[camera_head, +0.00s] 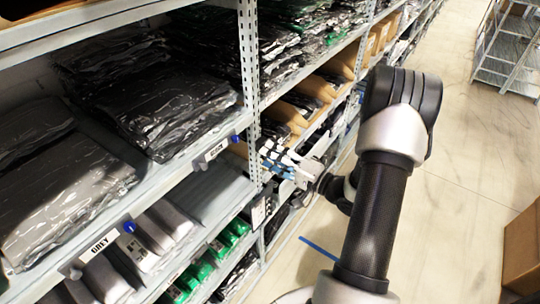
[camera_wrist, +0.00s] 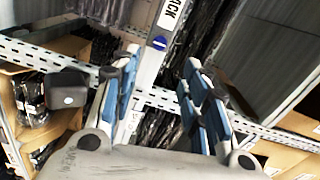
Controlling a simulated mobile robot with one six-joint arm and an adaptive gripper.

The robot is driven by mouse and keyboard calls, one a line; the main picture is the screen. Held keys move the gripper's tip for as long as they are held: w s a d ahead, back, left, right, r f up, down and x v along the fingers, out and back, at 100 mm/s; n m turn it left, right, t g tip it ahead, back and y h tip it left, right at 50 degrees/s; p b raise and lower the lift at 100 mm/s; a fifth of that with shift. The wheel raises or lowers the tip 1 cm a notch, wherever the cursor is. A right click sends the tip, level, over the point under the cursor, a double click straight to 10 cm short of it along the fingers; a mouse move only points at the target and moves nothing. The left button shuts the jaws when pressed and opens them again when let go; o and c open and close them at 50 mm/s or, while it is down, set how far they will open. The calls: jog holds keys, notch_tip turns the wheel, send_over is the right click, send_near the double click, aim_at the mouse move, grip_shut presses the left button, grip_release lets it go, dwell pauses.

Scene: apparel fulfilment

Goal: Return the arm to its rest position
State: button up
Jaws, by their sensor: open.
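My gripper (camera_head: 286,160) is beside the shelf upright in the head view, at the end of my bent arm, which comes up from the bottom of the picture. In the wrist view my gripper (camera_wrist: 160,100) shows its blue-padded fingers spread apart with nothing between them. Behind the fingers are a perforated metal beam and a label strip ending in "ACK". I cannot tell from these views whether the fingertips touch the rack.
A shelving rack (camera_head: 249,60) with bagged black garments (camera_head: 165,105), a "GREY" label (camera_head: 102,243) and cardboard boxes fills the left. The floor (camera_head: 460,180) right of my arm is clear. A brown box (camera_head: 522,250) stands at the right edge, a metal rack (camera_head: 508,50) at upper right.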

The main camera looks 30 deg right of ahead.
dwell(0.3)
jog(key=w+f+n+g+h+b, duration=0.35)
jog(key=w+n+h+b, duration=0.2)
jog(key=b, duration=0.35)
jog(key=s+a+f+n+g+b, duration=0.3)
jog(key=s+a+b, duration=0.6)
jog(key=s, duration=0.5)
jog(key=s+a+f+n+g+b, duration=0.4)
jog(key=s+a+f+b, duration=0.3)
jog(key=s, duration=0.7)
jog(key=a+g+b, duration=0.1)
jog(key=a+b, duration=0.1)
jog(key=a, duration=0.2)
jog(key=shift+s+a+g+h, duration=0.2)
jog(key=shift+a+g+h, duration=0.1)
jog(key=shift+g+h, duration=0.05)
